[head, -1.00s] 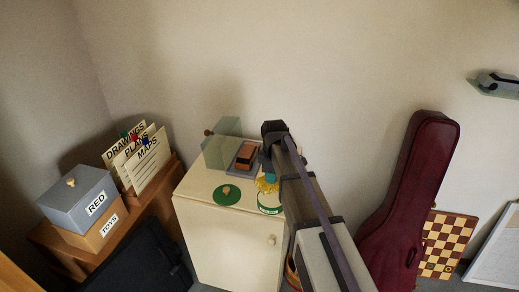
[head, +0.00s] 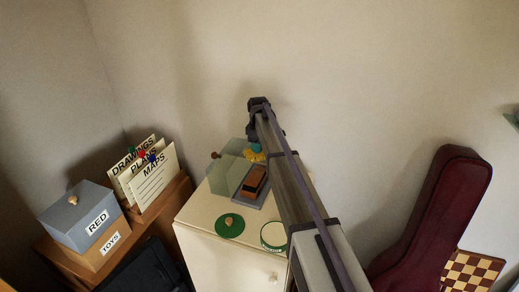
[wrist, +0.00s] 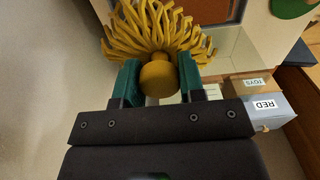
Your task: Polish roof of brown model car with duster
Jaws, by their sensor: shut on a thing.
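My gripper (head: 256,147) is shut on the yellow duster (wrist: 152,32), with its green fingers on either side of the round yellow handle end in the wrist view. The duster's strands spread out beyond the fingers, and they also show in the head view (head: 250,155). The brown model car (head: 254,180) sits on a grey base on the cream cabinet (head: 205,215). In the head view the duster is just past the car's far end. Whether it touches the car cannot be told. In the wrist view a brown surface, likely the car (wrist: 215,8), is partly behind the strands.
A clear case (head: 228,172) stands left of the car. A green lid (head: 230,226) and a green-rimmed tin (head: 273,236) are at the cabinet front. A grey box marked RED (head: 75,207) and upright folders (head: 150,175) stand to the left. A guitar case (head: 430,220) leans right.

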